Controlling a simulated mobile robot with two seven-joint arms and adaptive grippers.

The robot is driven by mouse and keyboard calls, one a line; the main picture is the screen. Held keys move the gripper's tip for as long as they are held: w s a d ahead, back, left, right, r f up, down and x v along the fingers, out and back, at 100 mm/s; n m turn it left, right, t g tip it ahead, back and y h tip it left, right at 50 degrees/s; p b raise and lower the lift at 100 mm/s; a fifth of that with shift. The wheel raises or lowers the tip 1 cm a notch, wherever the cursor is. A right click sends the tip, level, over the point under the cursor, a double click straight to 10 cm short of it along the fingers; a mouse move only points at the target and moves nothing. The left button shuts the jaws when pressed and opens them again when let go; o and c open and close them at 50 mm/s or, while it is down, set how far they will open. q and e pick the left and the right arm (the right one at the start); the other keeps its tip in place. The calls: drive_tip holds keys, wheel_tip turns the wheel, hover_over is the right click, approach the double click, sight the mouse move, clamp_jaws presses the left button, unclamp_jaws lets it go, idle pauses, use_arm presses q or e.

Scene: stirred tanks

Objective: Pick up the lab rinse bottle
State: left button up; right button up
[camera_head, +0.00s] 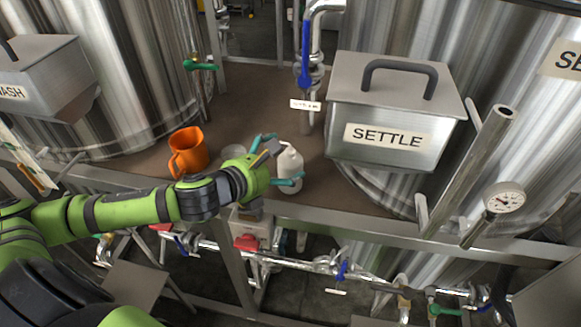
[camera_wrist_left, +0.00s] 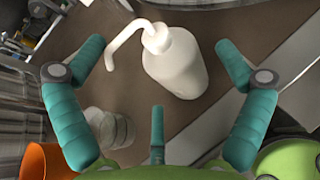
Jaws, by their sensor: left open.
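The white lab rinse bottle (camera_head: 290,163) stands upright on the brown platform, near its front edge. In the left wrist view the bottle (camera_wrist_left: 178,65) shows its cap and bent spout, which points left. My left gripper (camera_head: 279,162) is open, with teal fingers on either side of the bottle. In the left wrist view the gripper (camera_wrist_left: 162,56) has one finger left of the bottle, one right and a third below. No finger clearly touches it. My right gripper is not in view.
An orange jug (camera_head: 188,151) and a clear beaker (camera_head: 233,153) stand left of the bottle, the beaker close to my gripper. A metal box labelled SETTLE (camera_head: 390,138) is to the right. A blue-handled valve (camera_head: 305,55) rises behind. A metal rail (camera_head: 350,222) runs along the front.

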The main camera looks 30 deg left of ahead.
sight(282, 157)
use_arm(q)
drive_tip(key=shift+x, duration=1)
drive_tip(key=c, duration=1.1)
drive_tip(key=shift+c, duration=1.4)
drive_tip(key=shift+s+f, duration=0.15)
wheel_tip(282, 157, up, 10)
drive_tip(key=shift+r, duration=0.25)
drive_tip(key=c, duration=0.4)
